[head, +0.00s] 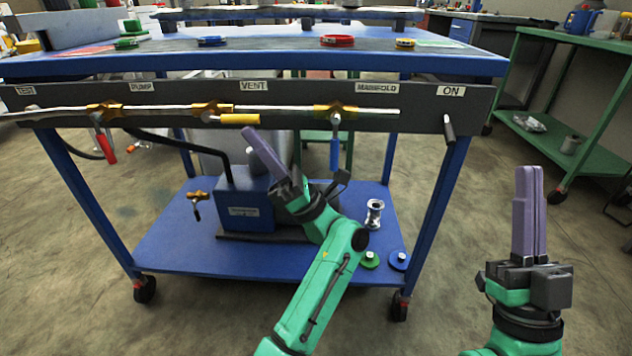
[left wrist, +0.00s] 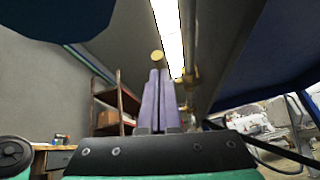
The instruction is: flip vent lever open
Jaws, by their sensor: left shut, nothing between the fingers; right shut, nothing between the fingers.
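The vent lever (head: 240,119) has a yellow handle. It lies horizontal along the metal pipe, pointing right, under the VENT label (head: 254,86). My left gripper (head: 250,134) is shut and empty, its purple fingertips just below the handle's right end in the head view. In the left wrist view a round yellow end, likely of the vent lever (left wrist: 157,56), shows just beyond the shut left fingertips (left wrist: 158,72). I cannot tell whether they touch. My right gripper (head: 530,170) is shut and empty, pointing up, to the right of the blue cart.
A red lever (head: 106,148) hangs under PUMP and a blue lever (head: 334,150) hangs under MANIFOLD. A pump (head: 245,195) stands on the cart's lower shelf. A green bench (head: 590,150) stands at right.

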